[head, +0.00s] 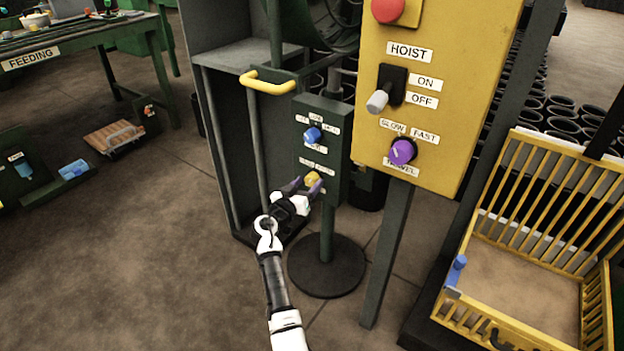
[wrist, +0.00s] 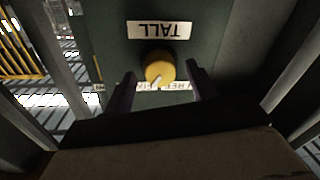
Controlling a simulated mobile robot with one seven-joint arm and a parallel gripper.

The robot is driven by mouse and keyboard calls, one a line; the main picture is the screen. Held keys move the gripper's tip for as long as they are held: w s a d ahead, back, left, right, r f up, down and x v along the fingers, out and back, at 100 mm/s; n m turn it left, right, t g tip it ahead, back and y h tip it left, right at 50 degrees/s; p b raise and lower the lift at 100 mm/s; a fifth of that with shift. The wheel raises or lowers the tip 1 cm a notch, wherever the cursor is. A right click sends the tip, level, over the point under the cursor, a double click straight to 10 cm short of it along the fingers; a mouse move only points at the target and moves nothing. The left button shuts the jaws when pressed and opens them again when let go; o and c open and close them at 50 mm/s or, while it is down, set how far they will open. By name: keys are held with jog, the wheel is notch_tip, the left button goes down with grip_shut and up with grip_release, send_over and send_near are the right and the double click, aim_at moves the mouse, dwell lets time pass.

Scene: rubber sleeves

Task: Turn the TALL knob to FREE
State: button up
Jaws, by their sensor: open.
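The yellow knob (head: 312,179) is the lower knob on a dark green box (head: 337,117). In the wrist view, which looks upside down, the yellow knob (wrist: 159,68) sits beside an inverted TALL label (wrist: 160,30). Its white pointer mark is toward the small white labels (wrist: 183,86), which are partly hidden and not clearly readable. My gripper (head: 305,184) is open at the knob; in the wrist view my gripper's fingers (wrist: 161,75) stand on either side of it, with gaps visible. I cannot tell how deep the fingertips reach.
A blue knob (head: 311,134) with white labels sits above the yellow one. To the right, a yellow HOIST panel (head: 440,60) carries a toggle switch (head: 378,100) and a purple knob (head: 403,151). A yellow handle (head: 268,84) juts out at upper left. A yellow crate (head: 590,320) stands right.

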jog(key=shift+w+d, duration=0.1)
jog(key=shift+w, duration=0.05)
jog(key=shift+c, duration=0.5)
jog(key=c, duration=0.9)
jog(key=shift+n, duration=0.3)
jog(key=n+p, duration=0.1)
jog(key=n, duration=0.4)
jog(key=shift+r, duration=0.2)
jog(key=n+g+p, duration=0.1)
jog(key=n+p, duration=0.1)
jog(key=n, duration=0.3)
jog(key=shift+w+n, duration=0.1)
jog(key=shift+n, duration=0.2)
jog(key=shift+p, duration=0.3)
